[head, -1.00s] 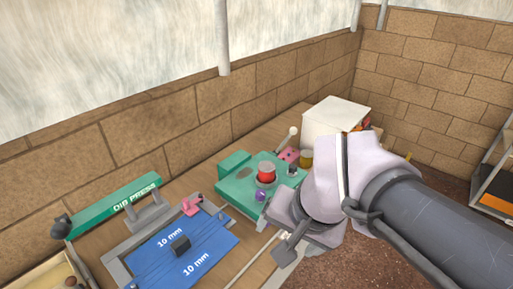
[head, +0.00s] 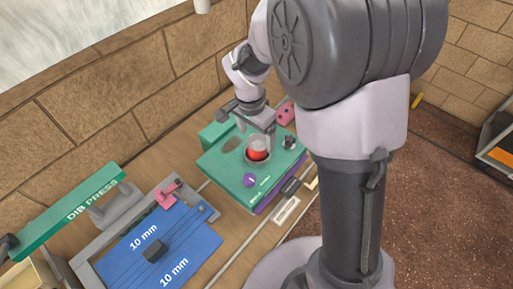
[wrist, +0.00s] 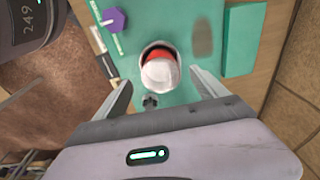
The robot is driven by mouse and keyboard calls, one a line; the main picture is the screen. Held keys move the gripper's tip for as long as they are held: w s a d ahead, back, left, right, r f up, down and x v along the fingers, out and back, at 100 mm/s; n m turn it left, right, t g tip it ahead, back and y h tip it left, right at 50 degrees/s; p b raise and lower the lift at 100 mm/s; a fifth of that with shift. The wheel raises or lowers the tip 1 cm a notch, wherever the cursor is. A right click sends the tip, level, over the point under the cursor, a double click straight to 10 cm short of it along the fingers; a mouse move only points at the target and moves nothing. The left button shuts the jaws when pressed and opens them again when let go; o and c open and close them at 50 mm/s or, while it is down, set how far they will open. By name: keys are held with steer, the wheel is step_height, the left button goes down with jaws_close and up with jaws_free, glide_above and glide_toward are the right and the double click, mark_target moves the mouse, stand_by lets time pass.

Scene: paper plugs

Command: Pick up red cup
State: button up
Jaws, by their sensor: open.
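The red cup (head: 257,150) stands on a green machine (head: 222,166) in the head view, with a clear or greyish upper part. In the wrist view the cup (wrist: 160,68) shows from above as a round whitish top with a red band, inside a dark ring. My gripper (wrist: 162,88) is open, one finger at either side below the cup in that view. In the head view my gripper (head: 256,124) hangs just above and behind the cup. I cannot tell whether the fingers reach down to its height.
A purple knob (head: 249,180) and a dark knob (head: 289,142) sit on the green machine near the cup. A pink block (head: 285,112) stands behind.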

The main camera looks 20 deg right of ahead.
mark_target(257, 142)
steer(key=f, duration=0.2)
steer(key=f+b, duration=0.1)
steer(key=f, duration=0.1)
steer(key=f+b, duration=0.1)
steer(key=f, duration=0.1)
steer(key=shift+w+d, duration=0.25)
steer(key=shift+d, duration=0.05)
steer(key=shift+r, duration=0.15)
steer(key=c, duration=1.4)
